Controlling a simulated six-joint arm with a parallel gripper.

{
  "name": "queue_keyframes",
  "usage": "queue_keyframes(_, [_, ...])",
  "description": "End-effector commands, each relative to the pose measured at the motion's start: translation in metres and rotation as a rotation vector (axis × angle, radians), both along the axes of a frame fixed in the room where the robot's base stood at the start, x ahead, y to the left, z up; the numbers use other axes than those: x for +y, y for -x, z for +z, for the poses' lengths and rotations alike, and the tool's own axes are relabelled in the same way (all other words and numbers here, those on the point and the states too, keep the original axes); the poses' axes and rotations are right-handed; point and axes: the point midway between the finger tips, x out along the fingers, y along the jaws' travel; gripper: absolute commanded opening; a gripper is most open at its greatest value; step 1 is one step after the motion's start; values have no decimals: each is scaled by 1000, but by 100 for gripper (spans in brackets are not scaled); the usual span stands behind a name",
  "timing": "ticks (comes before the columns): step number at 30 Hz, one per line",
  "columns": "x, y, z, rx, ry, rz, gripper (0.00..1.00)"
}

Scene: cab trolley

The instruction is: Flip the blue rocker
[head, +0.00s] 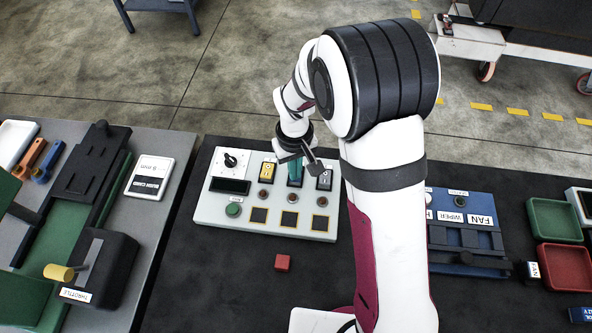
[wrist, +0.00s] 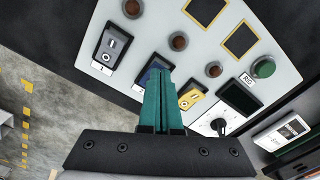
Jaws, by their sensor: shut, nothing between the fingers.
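The blue rocker (wrist: 148,70) is on the light grey control panel (wrist: 160,18), between the grey and yellow rockers. In the wrist view the teal fingers of my gripper (wrist: 158,74) cover most of it, and only its blue edge shows. My gripper is shut and empty, with its tips at or just above the rocker; I cannot tell whether they touch. In the head view my gripper (head: 294,176) also hides most of the rocker. Which way the rocker is tilted cannot be seen.
The yellow rocker (head: 267,172) and grey rocker (head: 324,180) sit close on either side. A knob (head: 230,160) and green button (head: 234,210) are on the panel's left. A red cube (head: 283,263) lies in front. A throttle box (head: 95,265) stands at left.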

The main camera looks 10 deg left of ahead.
Motion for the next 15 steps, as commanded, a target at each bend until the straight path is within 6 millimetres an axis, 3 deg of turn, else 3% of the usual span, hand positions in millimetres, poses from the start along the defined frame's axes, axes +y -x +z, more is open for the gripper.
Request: queue_keyframes(15, [0, 0, -10, 0, 0, 0, 0])
